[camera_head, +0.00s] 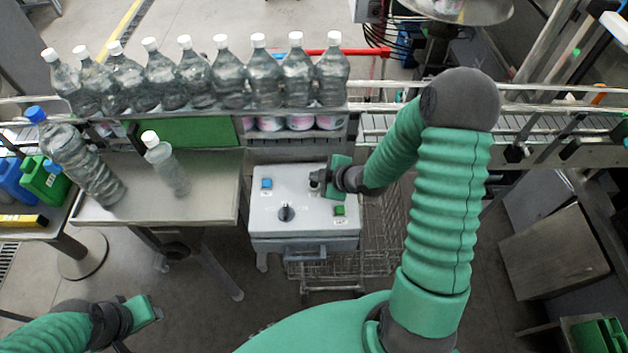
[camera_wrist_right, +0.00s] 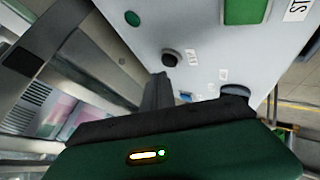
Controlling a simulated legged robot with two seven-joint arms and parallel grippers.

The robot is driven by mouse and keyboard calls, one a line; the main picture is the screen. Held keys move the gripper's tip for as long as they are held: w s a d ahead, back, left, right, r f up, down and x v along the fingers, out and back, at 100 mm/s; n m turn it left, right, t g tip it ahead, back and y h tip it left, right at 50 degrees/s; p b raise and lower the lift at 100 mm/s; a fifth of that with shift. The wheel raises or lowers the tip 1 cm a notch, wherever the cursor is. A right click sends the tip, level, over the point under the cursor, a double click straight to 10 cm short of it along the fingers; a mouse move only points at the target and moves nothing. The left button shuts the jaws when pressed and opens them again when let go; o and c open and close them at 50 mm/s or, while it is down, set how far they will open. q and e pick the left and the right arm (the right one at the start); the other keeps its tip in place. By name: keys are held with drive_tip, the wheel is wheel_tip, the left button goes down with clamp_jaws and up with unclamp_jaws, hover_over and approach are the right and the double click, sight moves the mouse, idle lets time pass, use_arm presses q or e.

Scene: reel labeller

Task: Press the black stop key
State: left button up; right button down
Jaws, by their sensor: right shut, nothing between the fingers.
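A light grey control box (camera_head: 305,218) stands in the middle of the head view. Its top carries a blue key (camera_head: 267,184), a black knob (camera_head: 286,213) and a green key (camera_head: 339,210). My right gripper (camera_head: 318,180) is shut and empty, low over the top's far right part, where it hides the panel. I cannot make out the black stop key for certain, nor any contact. In the right wrist view the panel (camera_wrist_right: 215,45) shows a black round control (camera_wrist_right: 170,58) and a dark round part (camera_wrist_right: 236,91) partly covered by my gripper. My left gripper (camera_head: 147,311) is at the bottom left, away from the box.
Water bottles (camera_head: 230,75) stand in a row on the conveyor behind. A metal table (camera_head: 205,200) left of the box holds a white-capped bottle (camera_head: 167,165) and a tilted blue-capped bottle (camera_head: 75,155). A wire cart (camera_head: 375,255) stands beside and below the box.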

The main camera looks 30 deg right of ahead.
sight(317, 185)
drive_tip(key=shift+r, duration=0.1)
wheel_tip(317, 185, up, 5)
drive_tip(key=p, duration=0.4)
drive_tip(key=shift+p, duration=0.35)
